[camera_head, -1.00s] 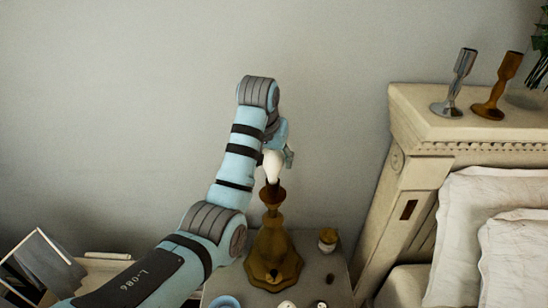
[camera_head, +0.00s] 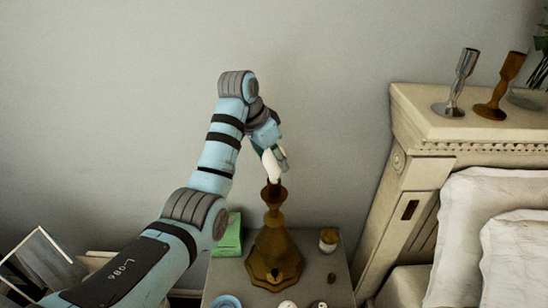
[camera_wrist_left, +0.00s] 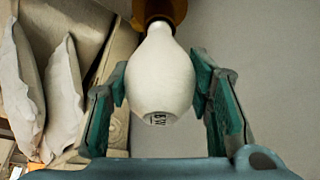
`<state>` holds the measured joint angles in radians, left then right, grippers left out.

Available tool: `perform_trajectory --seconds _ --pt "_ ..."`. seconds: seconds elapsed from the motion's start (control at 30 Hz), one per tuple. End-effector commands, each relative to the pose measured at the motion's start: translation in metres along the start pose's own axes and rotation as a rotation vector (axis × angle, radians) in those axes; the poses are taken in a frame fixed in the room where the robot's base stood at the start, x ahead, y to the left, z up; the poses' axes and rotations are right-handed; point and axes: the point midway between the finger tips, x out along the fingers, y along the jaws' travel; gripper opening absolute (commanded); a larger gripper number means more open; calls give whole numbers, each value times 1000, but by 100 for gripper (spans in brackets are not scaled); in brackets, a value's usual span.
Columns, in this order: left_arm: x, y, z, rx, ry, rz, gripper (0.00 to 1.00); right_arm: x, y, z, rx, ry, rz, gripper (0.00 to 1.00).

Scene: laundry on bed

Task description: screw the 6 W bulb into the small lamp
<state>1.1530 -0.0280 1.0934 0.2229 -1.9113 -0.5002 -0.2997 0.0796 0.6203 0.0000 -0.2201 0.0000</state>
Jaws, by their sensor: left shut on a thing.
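The white bulb (camera_head: 271,165) stands at the top of the small brass-coloured lamp (camera_head: 275,255), tilted slightly. My left gripper (camera_head: 279,158) is shut on the bulb. In the left wrist view the bulb (camera_wrist_left: 160,75) sits between both fingers of my left gripper (camera_wrist_left: 161,88); dark print shows on its rounded end but is too small to read surely. Its narrow end meets the brown lamp socket (camera_wrist_left: 160,10); whether the thread is engaged is hidden. My right gripper is not in view.
The lamp stands on a grey nightstand (camera_head: 325,285) with a small jar (camera_head: 328,239), a blue ring-shaped dish (camera_head: 226,302) and a green box (camera_head: 229,236). The bed's headboard (camera_head: 460,130) is close on the right, with two candlesticks. The wall behind is bare.

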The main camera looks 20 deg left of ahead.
Motion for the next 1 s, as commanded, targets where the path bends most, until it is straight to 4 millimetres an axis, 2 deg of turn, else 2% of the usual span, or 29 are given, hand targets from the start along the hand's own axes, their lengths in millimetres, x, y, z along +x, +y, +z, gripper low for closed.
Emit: perform_trajectory --seconds 0.07,0.23,0.47,0.7,0.9,0.93,1.0 --pt "0 0 0 10 0 4 19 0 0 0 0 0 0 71" --pt "0 0 0 251 -1 107 19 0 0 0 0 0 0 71" --pt "0 0 0 278 0 116 19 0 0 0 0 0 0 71" --pt "0 0 0 531 -1 222 19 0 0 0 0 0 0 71" --pt "0 0 0 554 0 229 19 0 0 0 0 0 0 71" --pt "0 0 0 554 0 229 48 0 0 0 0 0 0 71" --pt "0 0 0 553 0 229 59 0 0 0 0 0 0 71"
